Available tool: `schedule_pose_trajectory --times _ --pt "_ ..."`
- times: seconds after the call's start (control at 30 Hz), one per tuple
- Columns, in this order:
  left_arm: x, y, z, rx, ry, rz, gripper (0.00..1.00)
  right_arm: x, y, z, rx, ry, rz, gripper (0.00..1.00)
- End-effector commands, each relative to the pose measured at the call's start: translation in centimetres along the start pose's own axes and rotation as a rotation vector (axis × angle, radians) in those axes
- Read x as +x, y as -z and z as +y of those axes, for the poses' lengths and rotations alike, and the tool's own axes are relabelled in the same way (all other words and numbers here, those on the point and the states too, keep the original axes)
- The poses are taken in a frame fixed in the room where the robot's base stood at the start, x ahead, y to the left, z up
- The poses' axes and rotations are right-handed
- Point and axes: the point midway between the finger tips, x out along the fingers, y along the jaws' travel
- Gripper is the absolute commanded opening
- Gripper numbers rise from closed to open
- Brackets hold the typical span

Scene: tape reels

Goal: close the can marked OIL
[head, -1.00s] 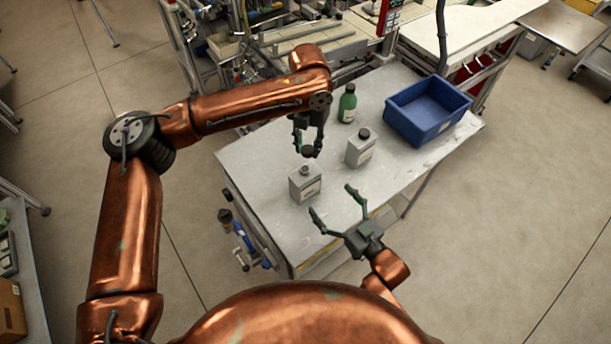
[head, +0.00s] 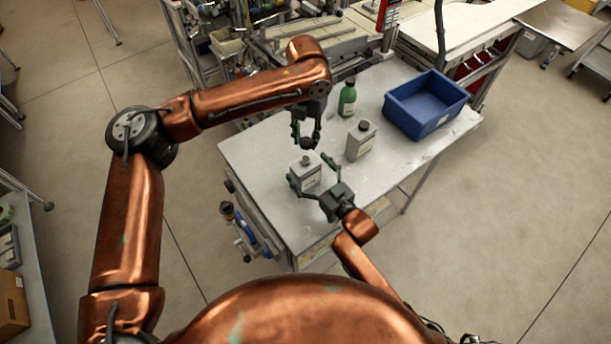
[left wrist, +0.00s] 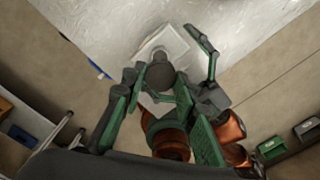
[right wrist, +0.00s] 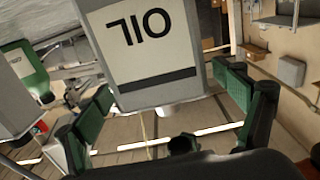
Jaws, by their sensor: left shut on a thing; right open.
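The can marked OIL (head: 309,178) stands upright on the table, its neck uncapped. Its OIL label (right wrist: 140,33) appears upside down in the right wrist view. My left gripper (head: 306,139) is shut on a dark cap (head: 307,144) and holds it above the can; the cap also shows in the left wrist view (left wrist: 160,73), over the pale can top (left wrist: 168,42). My right gripper (head: 310,172) is open at the can, with a finger on either side; I cannot tell whether they touch it. It also shows in the right wrist view (right wrist: 168,105).
A second grey can (head: 360,143) with a dark cap stands to the right on the table (head: 262,157). A green bottle (head: 348,98) stands behind it. A blue bin (head: 427,105) is at the back right.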

Motion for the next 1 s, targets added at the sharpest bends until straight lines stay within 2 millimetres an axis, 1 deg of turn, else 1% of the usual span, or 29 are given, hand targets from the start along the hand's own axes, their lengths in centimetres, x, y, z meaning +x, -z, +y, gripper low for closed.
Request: schedule_pose_trajectory --times 0.03,0.13,0.43,1.0 --pt "0.07 0.0 0.02 0.0 0.0 0.001 0.19 0.42 0.04 -0.02 0.0 0.0 0.001 0.89" --pt "0.05 0.01 0.01 0.0 0.0 0.0 0.19 0.8 0.0 -0.01 0.0 0.0 0.0 0.89" --pt "0.03 0.02 -0.01 0.0 0.0 0.0 0.19 0.86 0.0 0.0 0.0 0.0 0.0 0.89" --pt "0.02 0.03 -0.02 0.0 0.0 0.0 0.19 0.83 -0.02 0.0 -0.001 0.0 0.0 0.5"
